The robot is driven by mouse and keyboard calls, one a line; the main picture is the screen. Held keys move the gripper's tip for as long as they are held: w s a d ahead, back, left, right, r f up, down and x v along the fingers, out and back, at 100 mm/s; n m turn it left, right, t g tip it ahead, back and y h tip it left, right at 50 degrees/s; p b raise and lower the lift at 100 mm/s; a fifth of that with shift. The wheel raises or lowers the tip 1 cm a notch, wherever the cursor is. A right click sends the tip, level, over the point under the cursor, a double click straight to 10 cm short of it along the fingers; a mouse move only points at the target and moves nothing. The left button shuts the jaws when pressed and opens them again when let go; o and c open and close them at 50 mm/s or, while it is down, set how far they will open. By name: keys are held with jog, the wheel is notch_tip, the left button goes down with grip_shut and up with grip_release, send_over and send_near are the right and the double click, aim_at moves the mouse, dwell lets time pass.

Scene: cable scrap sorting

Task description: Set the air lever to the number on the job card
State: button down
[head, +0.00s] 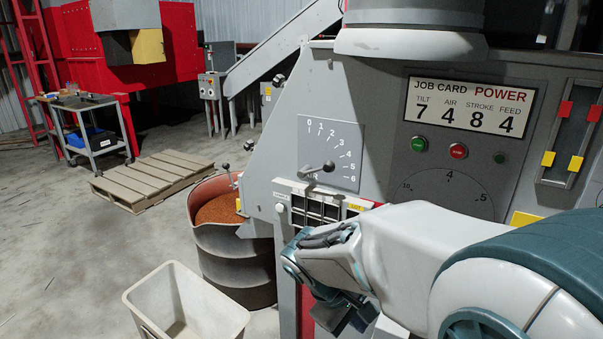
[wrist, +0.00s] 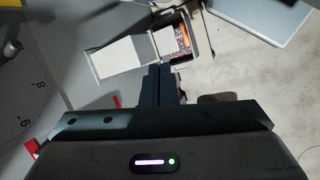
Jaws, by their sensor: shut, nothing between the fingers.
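The job card (head: 468,106) on the machine reads tilt 7, air 4, stroke 8, feed 4. A grey plate (head: 335,140) left of it carries a scale from 0 to 6. A lever with a dark ball knob (head: 328,166) sits on this plate and points right, roughly toward the 5; the view is oblique, so its exact setting is uncertain. Small lettering below it is partly hidden and seems to end in "IR". My gripper (head: 342,318) is below the plate, apart from the lever. In the wrist view its dark fingers (wrist: 160,84) are together and empty.
A large numbered dial (head: 448,192) is right of the lever, partly behind my arm. A slotted box (head: 318,207) juts out beneath the plate.

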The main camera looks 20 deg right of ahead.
aim_at(318, 169)
jog(key=w+d+r+n+h+p, duration=0.3)
jog(key=w+d+r+n+h, duration=0.15)
jog(key=w, duration=0.25)
jog(key=w+a+r+n+t+h+p, duration=0.2)
jog(key=w+a+n+t+p, duration=0.15)
jog(key=w+n+t, duration=0.55)
jog(key=w+a+r+n+t+h+p, duration=0.1)
jog(key=w+a+n+t+p, duration=0.1)
jog(key=w+a+n+t, duration=0.65)
jog(key=w+d+r+m+g+p, duration=0.1)
jog(key=w+d+r+g+p, duration=0.3)
jog(key=w+d, duration=0.5)
jog(key=d+p, duration=0.1)
jog(key=d, duration=0.1)
jog(key=shift+w+d+m, duration=0.25)
jog(key=shift+d+m, duration=0.15)
jog(key=shift+r, duration=0.15)
